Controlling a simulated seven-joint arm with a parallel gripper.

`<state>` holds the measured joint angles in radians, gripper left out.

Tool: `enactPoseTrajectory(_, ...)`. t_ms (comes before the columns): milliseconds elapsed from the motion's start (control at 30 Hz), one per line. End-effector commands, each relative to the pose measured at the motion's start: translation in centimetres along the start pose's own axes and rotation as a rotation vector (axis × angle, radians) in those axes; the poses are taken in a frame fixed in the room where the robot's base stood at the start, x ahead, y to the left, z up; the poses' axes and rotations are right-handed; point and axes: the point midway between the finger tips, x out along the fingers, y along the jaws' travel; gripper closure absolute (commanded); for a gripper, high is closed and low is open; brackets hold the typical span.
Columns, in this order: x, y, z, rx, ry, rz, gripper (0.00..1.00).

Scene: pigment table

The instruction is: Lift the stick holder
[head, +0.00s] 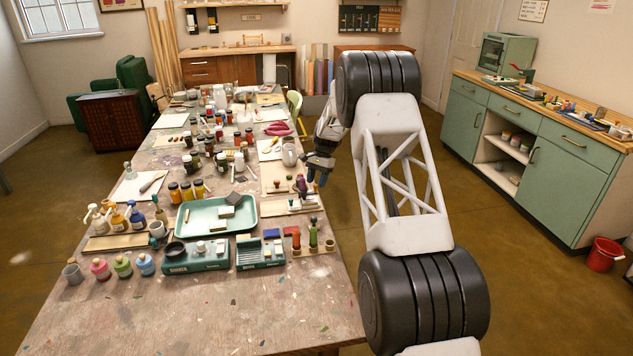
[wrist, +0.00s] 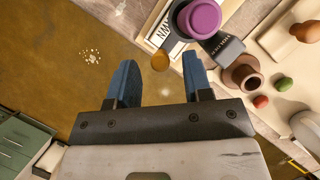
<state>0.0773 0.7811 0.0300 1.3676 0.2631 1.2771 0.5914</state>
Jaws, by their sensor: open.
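My gripper (head: 318,178) is over the right edge of the long table, its blue fingers apart. A purple round-topped piece (wrist: 199,17) sits in a dark grey lettered fitting (wrist: 222,46), just past the right fingertip. It may be the stick holder, but I cannot tell for certain. In the head view a small purple piece (head: 301,186) stands just left of the fingers.
The table (head: 240,310) is crowded with jars and bottles; its front is clear. A green tray (head: 186,222) lies left of my gripper. A wooden board (wrist: 153,19) and small red and green balls (wrist: 284,84) lie close by. Green cabinets (head: 520,130) stand at right.

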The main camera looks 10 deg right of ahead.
Motion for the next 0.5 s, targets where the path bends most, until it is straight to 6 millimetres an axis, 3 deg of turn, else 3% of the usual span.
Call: enactPoseTrajectory(500, -5.8, 0.0, 0.0, 0.0, 0.001, -0.001, 0.54)
